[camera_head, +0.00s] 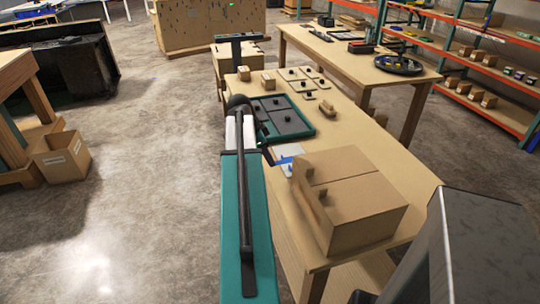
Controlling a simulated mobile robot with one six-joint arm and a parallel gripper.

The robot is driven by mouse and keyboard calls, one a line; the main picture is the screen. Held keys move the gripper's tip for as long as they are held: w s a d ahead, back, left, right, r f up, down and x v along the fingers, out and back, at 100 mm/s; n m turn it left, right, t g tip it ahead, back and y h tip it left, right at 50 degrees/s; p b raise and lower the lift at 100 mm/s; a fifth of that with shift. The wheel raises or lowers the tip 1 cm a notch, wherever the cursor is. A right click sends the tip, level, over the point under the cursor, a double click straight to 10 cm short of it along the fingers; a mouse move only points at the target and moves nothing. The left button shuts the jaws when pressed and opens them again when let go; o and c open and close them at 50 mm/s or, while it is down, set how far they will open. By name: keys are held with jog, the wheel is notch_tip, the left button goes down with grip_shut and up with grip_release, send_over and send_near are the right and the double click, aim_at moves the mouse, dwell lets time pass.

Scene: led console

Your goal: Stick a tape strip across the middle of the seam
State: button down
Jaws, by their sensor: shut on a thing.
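A brown cardboard box (355,196) stands at the near right end of the long wooden table. A thin seam (348,179) runs across its top, and small dark brown knobs stand near its left edge. My gripper (270,156) is small and dark here, partly hidden behind my teal arm. It appears shut on the near end of the blue strip. The strip looks apart from the seam. Its exact height above the table cannot be told.
A teal-edged tray (311,130) with dark grey panels lies beyond the box on the table (345,129). Small wooden blocks and plates with knobs lie farther back. A second table (345,56) and orange shelves (455,62) stand behind.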

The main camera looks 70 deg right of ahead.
jog(key=shift+r, duration=0.15)
dwell(0.4)
notch_tip(320, 180, up, 4)
jog(key=shift+f+p, duration=0.15)
jog(key=shift+p, duration=1.05)
